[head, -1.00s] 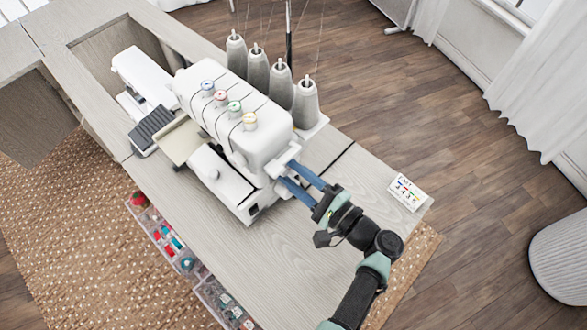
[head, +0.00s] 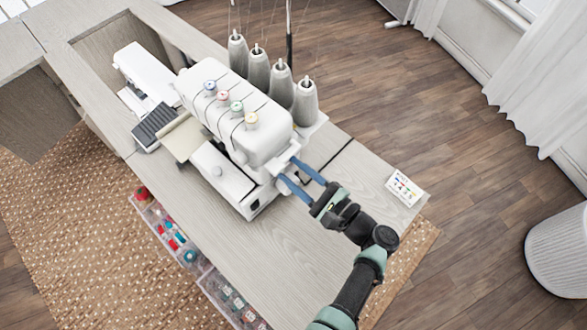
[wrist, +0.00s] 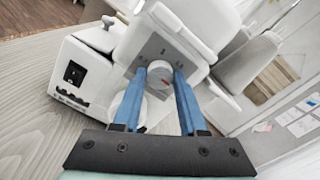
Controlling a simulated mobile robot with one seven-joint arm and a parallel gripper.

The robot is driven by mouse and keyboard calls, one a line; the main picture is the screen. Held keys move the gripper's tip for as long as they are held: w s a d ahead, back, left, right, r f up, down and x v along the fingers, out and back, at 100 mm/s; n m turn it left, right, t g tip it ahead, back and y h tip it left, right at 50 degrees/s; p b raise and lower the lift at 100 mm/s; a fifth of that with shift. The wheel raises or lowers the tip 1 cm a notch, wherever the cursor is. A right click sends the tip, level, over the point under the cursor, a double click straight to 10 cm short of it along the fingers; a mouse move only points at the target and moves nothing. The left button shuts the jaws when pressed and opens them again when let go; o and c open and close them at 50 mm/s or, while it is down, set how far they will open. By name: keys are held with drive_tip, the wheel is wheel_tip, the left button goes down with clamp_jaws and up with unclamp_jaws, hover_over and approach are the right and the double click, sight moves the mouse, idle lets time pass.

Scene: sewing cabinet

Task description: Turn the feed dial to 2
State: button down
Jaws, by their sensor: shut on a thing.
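The white serger (head: 235,125) stands on the wooden cabinet top. Its round feed dial (wrist: 160,71) shows in the wrist view on a grey plate at the machine's end, with a small red mark at its lower right. My gripper (head: 288,170) reaches the machine's near right end, with one blue finger on each side of the dial. The fingers are shut on the dial in the wrist view. In the head view the dial is hard to make out between the fingertips.
Several grey thread cones (head: 282,82) stand behind the serger. A white sewing machine (head: 146,72) sits to its left. A small card with coloured marks (head: 404,187) lies at the cabinet's right edge. The cabinet top in front of the serger is clear.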

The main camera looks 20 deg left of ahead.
drive_tip(key=shift+c, duration=2.2)
unclamp_jaws()
drive_tip(key=b+v, duration=0.2)
drive_tip(key=v, duration=1.1)
